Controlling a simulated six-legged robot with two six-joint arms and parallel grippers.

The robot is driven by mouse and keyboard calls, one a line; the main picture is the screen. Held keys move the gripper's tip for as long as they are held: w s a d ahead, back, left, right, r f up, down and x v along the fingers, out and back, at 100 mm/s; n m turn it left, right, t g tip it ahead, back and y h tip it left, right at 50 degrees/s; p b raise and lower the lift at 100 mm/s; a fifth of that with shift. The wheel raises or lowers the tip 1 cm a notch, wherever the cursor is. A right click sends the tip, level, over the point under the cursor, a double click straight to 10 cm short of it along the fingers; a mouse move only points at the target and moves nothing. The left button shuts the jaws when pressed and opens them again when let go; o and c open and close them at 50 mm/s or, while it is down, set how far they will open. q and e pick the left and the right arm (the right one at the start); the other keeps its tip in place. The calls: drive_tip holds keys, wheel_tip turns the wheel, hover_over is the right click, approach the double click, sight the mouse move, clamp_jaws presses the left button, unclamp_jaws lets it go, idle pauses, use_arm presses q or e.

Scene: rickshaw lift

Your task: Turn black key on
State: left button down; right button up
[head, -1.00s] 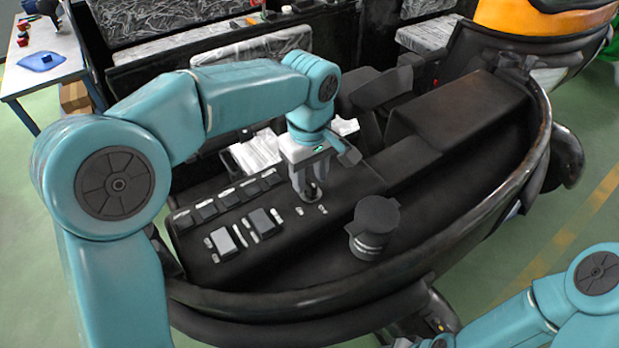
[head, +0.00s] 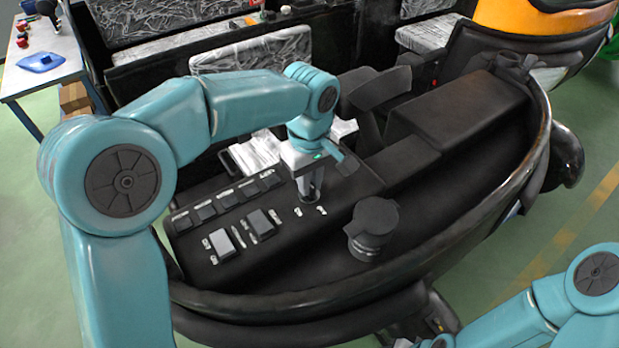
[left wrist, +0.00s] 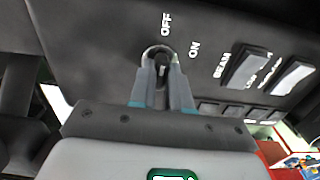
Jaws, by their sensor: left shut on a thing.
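The black key (left wrist: 161,63) sits in a round lock on the dark dashboard, with white OFF and ON lettering beside it in the left wrist view. OFF lies just above the lock and ON lies to its right. My left gripper (left wrist: 162,78) is shut on the key, its two grey fingers on either side of it. In the head view my left gripper (head: 311,196) points down at the panel and its fingers hide the key. My right gripper is out of view; only part of my right arm shows at the lower right.
Rocker switches (head: 259,222) sit left of the lock, one labelled BEAM in the left wrist view. A black cylindrical cap (head: 374,222) stands on the dashboard right of the lock. The dashboard's curved rim (head: 300,303) runs in front.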

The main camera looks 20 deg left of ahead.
use_arm(q)
drive_tip(key=m+p, duration=0.1)
drive_tip(key=m, duration=0.5)
drive_tip(key=shift+a+r, duration=0.1)
drive_tip(key=m+p, duration=0.1)
drive_tip(key=m, duration=0.4)
drive_tip(key=shift+w, duration=0.1)
drive_tip(key=shift+m, duration=0.4)
drive_tip(key=c, duration=1.1)
unclamp_jaws()
drive_tip(key=shift+w, duration=0.1)
